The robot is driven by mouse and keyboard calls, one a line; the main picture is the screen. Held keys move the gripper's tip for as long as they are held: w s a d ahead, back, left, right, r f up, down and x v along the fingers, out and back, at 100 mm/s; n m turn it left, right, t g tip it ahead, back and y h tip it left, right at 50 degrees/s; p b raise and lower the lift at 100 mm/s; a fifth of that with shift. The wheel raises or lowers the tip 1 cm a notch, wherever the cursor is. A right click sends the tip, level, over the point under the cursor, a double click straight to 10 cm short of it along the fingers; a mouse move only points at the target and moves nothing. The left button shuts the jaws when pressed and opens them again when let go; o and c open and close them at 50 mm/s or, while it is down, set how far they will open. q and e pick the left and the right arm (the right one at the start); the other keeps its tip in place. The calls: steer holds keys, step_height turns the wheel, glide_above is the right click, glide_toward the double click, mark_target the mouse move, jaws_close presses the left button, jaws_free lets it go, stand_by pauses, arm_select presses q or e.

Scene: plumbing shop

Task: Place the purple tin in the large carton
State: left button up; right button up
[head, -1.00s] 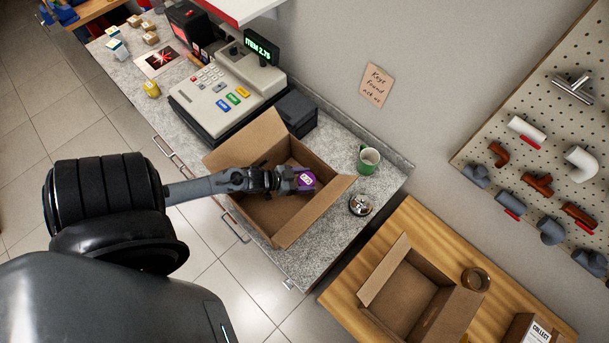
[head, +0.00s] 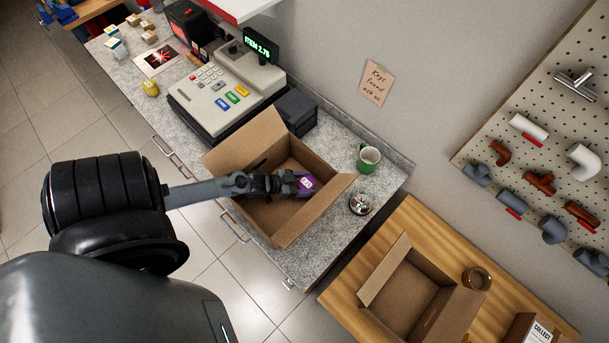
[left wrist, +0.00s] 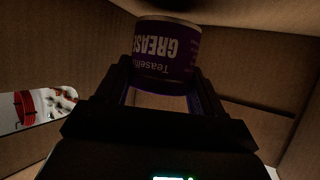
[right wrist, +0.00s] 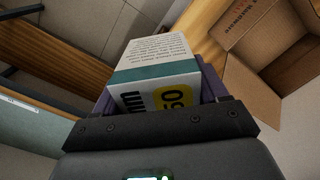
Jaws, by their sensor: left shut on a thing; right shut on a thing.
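The purple tin (head: 306,184) is between the fingers of my left gripper (head: 290,184), inside the opening of the large carton (head: 317,207) on the counter. The left wrist view shows the tin (left wrist: 165,55) with a "GREASE" label, the fingers shut on it and brown carton walls around it. Whether the tin touches the carton floor cannot be told. My right gripper (right wrist: 160,100) is shut on a white and teal box (right wrist: 155,65) in the right wrist view. It is out of the head view.
A cash register (head: 225,90) stands left of the carton. A smaller open carton (head: 408,290) sits on the wooden table (head: 345,292).

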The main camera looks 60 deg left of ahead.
arm_select(q)
steer(key=o, duration=1.3)
steer(key=shift+f, duration=0.1)
steer(key=shift+c, duration=0.2)
steer(key=shift+s+r+p, duration=0.1)
steer(key=shift+r+p, duration=0.5)
steer(key=shift+r, duration=0.1)
steer(key=shift+s, duration=0.3)
steer(key=b+v, duration=0.1)
steer(key=v, duration=0.6)
steer(key=shift+w, duration=0.2)
